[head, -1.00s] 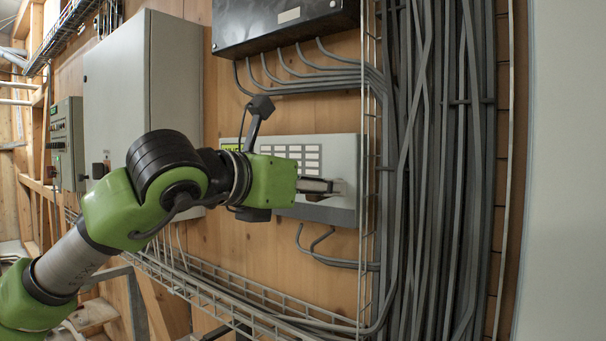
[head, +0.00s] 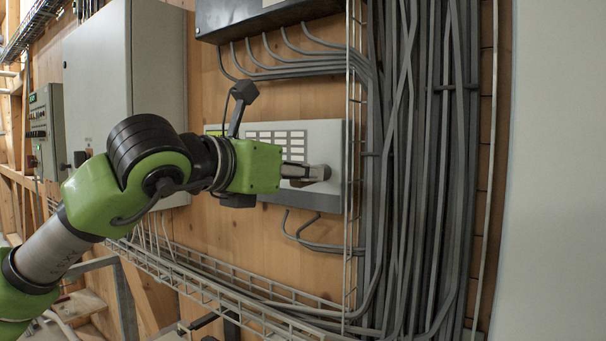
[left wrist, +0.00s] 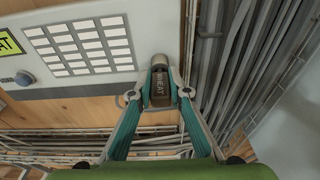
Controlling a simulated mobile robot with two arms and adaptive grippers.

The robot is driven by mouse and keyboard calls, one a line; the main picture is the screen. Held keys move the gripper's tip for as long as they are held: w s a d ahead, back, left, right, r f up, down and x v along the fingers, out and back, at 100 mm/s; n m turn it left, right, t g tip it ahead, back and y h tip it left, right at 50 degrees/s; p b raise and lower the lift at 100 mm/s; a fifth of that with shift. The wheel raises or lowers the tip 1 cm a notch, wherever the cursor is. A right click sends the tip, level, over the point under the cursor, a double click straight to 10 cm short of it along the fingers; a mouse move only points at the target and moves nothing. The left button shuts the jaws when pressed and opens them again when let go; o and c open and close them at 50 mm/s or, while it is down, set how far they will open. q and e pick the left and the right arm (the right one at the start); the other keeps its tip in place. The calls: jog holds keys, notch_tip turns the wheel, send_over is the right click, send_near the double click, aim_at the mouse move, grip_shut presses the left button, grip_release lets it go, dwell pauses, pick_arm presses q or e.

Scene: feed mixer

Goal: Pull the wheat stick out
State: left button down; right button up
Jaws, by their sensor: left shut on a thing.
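The wheat stick (left wrist: 160,86) is a small dark piece with the word WHEAT on it, seen in the left wrist view at the lower right part of a light grey control panel (head: 333,145). My left gripper (head: 318,173) is at the panel's lower right front in the head view. In the left wrist view its two fingers (left wrist: 160,92) close in on both sides of the stick and are shut on it. The stick's far end is hidden, so I cannot tell how deep it sits. My right gripper is in neither view.
Thick vertical grey cables (head: 415,170) run close to the right of the panel. A wire cable tray (head: 240,290) passes below it. A black box (head: 262,14) hangs above, and a large grey cabinet (head: 100,75) stands to the left.

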pick_arm(q)
jog(key=shift+s+a+f, duration=0.1)
jog(key=shift+s+a, duration=0.05)
jog(key=shift+s, duration=0.05)
jog(key=shift+s+a+b, duration=0.4)
jog(key=shift+s+b, duration=0.15)
jog(key=shift+b, duration=0.15)
jog(key=shift+f+b+v, duration=0.25)
jog(key=shift+b+v, duration=0.6)
jog(key=shift+v, duration=0.4)
jog(key=shift+f+b+v, duration=0.2)
jog(key=shift+b+v, duration=0.6)
jog(key=shift+v, duration=0.5)
